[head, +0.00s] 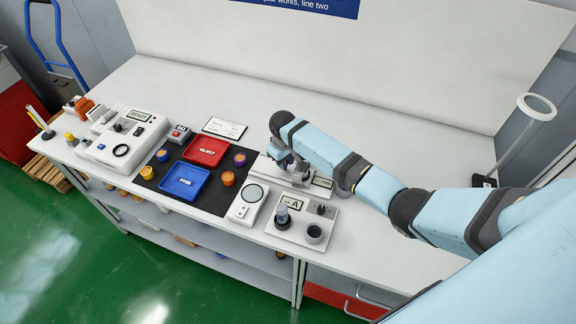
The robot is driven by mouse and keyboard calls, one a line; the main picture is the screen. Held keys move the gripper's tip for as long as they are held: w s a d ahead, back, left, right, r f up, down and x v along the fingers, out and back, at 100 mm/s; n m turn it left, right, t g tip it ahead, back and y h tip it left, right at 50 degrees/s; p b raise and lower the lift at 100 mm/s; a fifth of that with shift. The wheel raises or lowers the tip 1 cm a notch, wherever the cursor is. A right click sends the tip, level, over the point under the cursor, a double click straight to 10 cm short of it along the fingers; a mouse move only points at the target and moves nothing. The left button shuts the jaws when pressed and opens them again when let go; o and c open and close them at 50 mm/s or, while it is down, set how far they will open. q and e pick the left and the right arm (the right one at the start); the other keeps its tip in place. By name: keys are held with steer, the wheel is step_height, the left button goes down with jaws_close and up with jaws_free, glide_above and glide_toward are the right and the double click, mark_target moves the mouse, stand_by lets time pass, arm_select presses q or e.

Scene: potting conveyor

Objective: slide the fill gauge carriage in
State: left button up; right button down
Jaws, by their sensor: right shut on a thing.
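The fill gauge (322,182) is a low pale unit with a small display, standing on the white bench right of the dark mat. My right arm reaches over it from the right. My right gripper (292,168) is down at the gauge's left part, shut on what appears to be the carriage. The gripper and wrist hide most of the carriage, so I cannot tell how far in it sits. My left gripper is not in view.
A dark mat (222,201) holds a red tray (206,151), a blue tray (184,181) and several small cups. The bench behind is clear.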

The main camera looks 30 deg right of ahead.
steer(key=shift+d, duration=0.15)
steer(key=shift+f, duration=0.1)
steer(key=c, duration=1)
jaws_free()
steer(key=shift+s, duration=0.15)
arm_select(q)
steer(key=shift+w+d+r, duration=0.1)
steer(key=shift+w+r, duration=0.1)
arm_select(e)
steer(key=shift+r, duration=0.4)
arm_select(q)
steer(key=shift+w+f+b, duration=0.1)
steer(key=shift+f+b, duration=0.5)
steer(key=shift+b, duration=0.1)
arm_select(e)
step_height(320, 180, up, 13)
